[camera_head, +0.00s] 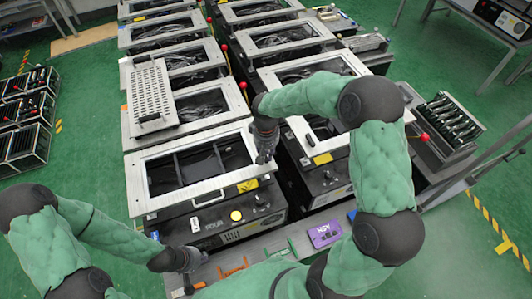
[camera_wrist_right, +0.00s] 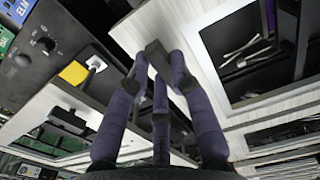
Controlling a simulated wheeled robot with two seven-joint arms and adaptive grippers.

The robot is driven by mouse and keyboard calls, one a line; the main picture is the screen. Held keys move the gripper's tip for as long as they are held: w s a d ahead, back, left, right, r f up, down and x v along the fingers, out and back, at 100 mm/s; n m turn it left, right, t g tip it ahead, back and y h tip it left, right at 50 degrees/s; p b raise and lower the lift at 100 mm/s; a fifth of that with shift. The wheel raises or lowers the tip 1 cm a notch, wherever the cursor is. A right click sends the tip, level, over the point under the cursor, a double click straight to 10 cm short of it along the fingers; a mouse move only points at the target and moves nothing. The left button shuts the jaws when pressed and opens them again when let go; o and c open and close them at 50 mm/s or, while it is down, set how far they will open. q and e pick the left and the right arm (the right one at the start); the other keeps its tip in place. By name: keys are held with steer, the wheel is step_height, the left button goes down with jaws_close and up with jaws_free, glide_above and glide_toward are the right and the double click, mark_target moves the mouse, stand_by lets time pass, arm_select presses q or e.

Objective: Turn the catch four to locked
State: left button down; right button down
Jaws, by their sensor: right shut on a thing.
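My right gripper (camera_head: 265,155) reaches down to the right edge of the nearest framed case (camera_head: 134,185) in the left row. In the right wrist view, its fingers (camera_wrist_right: 160,60) close together on a dark, blocky catch handle (camera_wrist_right: 157,52); most of the catch is hidden by the fingers. Other catches with red knobs (camera_head: 242,84) stand along the gap between the two rows. I cannot read which catch is number four. My left gripper (camera_head: 188,262) is low at the front, near the bench, away from the catches; its jaws are too small to read.
A perforated plate (camera_head: 152,95) lies on the second case of the left row. A purple box (camera_head: 325,234) and an orange tool (camera_head: 232,268) lie on the front bench. A narrow gap separates the rows.

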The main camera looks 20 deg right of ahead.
steer(key=c, duration=1.1)
jaws_free()
step_height(320, 180, up, 12)
